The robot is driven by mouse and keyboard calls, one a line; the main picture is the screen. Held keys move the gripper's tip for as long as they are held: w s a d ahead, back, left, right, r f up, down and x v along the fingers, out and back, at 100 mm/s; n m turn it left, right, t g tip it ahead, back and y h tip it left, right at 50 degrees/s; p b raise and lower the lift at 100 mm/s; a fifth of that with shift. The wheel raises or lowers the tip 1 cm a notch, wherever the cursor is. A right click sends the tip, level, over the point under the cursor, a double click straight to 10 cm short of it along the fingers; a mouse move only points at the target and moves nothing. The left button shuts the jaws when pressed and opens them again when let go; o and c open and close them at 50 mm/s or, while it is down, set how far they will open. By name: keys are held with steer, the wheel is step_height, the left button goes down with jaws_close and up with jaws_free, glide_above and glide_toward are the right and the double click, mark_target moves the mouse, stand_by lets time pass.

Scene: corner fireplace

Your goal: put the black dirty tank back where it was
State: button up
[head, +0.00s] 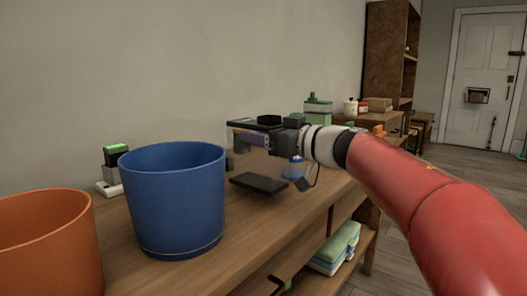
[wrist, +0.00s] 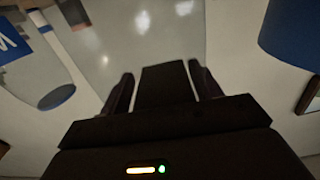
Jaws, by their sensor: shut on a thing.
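The black dirty tank appears as a see-through body with a black lid (head: 262,121) and a flat black base (head: 258,184) in the head view. It is upright over the wooden cabinet top, right of the blue pot. I cannot tell whether its base touches the wood. My gripper (head: 256,138) reaches it from the right, just under lid height. In the wrist view, my gripper's fingers (wrist: 166,88) are shut on a dark part of the tank, and its clear wall (wrist: 150,38) lies beyond. A second clear tank with a blue base (head: 292,166) stands behind.
A blue pot (head: 177,200) and an orange pot (head: 45,245) stand on the wooden cabinet (head: 235,255) at the left. A green-topped device (head: 116,165) sits by the wall. Green and white containers (head: 318,107) stand farther back. Folded cloths (head: 338,248) lie on the lower shelf.

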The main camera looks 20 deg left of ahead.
steer(key=shift+f, duration=1.05)
steer(key=shift+f, duration=0.15)
steer(key=o, duration=1.2)
steer(key=shift+c, duration=0.2)
steer(key=v, duration=1.2)
